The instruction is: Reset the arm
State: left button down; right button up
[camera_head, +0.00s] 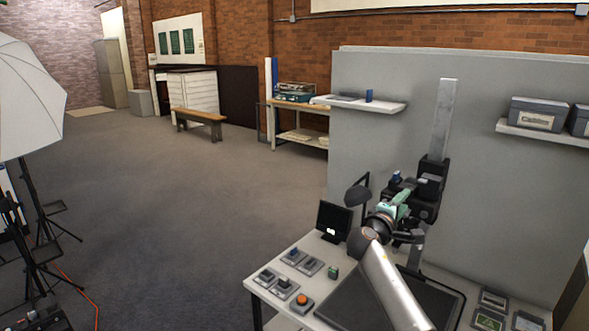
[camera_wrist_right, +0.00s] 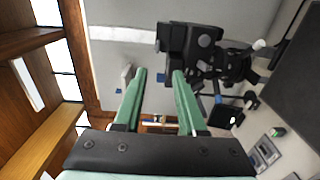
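My right arm reaches in from the bottom of the head view. Its gripper (camera_head: 402,199) has green fingers and is raised above the table, in front of the black camera carriage (camera_head: 431,183) on the grey column in that view. In the right wrist view the two green fingers (camera_wrist_right: 159,78) stand apart with nothing between them. The carriage (camera_wrist_right: 188,42) also shows beyond the fingertips there. Whether the gripper touches it cannot be told. My left gripper is not in view.
The table (camera_head: 262,282) holds a dark board (camera_head: 345,300), a small monitor (camera_head: 334,220), an orange button (camera_head: 301,302) and small trays. A grey panel (camera_head: 500,185) with shelves and archival boxes (camera_head: 538,113) stands behind. A white umbrella light (camera_head: 28,95) is at left. The floor between is clear.

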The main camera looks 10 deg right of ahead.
jog(key=s+a+f+y, duration=0.3)
jog(key=s+a+f, duration=0.15)
jog(key=f, duration=0.55)
jog(key=s+a+f+g+y, duration=0.1)
jog(key=s+a+f+y, duration=0.2)
jog(key=s+f, duration=0.55)
jog(key=s+a+f+y, duration=0.3)
jog(key=f+y, duration=0.1)
jog(key=f, duration=0.9)
jog(key=s+a+f+m+y, duration=0.2)
jog(key=s+a, duration=0.1)
jog(key=s, duration=0.5)
jog(key=s+a+f+m+g+y, duration=0.1)
jog(key=s+a, duration=0.3)
jog(key=s, duration=0.5)
jog(key=s+a+f+m+y, duration=0.2)
jog(key=s+a+f+m, duration=0.1)
jog(key=s, duration=0.5)
jog(key=shift+s+a+f+g+y, duration=0.2)
jog(key=shift+s+g+y, duration=0.1)
jog(key=shift+y, duration=0.1)
jog(key=shift+d, duration=0.1)
